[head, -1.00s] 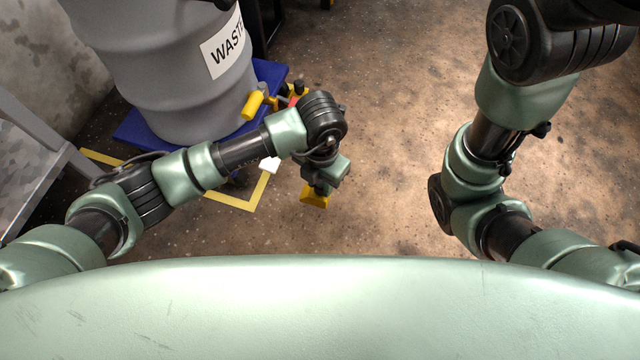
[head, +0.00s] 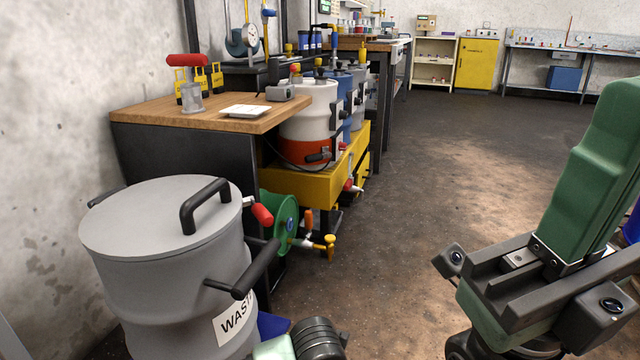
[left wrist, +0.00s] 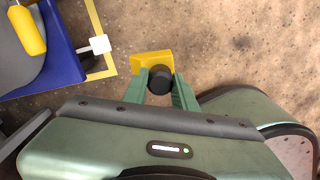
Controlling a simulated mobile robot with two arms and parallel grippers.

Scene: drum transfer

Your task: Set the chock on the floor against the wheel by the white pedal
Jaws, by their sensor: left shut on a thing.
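In the left wrist view my left gripper (left wrist: 160,78) is shut on the black knob of the yellow chock (left wrist: 152,58). The chock shows beyond the fingertips against the brown floor; I cannot tell whether it touches the floor. The white pedal (left wrist: 99,44) is up and left of the chock, apart from it, at the edge of the blue dolly (left wrist: 65,72). The wheel by the pedal is hidden. In the head view my right gripper (head: 610,170) is large at the right, with no object seen in it; its opening is unclear.
The grey waste drum (head: 165,285) with black handles stands at the left. Behind it are a wooden-topped bench (head: 215,112), a green reel (head: 282,225) and a yellow stand (head: 318,182) with drums. A yellow floor line (left wrist: 97,25) runs by the dolly. Open floor (head: 440,170) lies centre and right.

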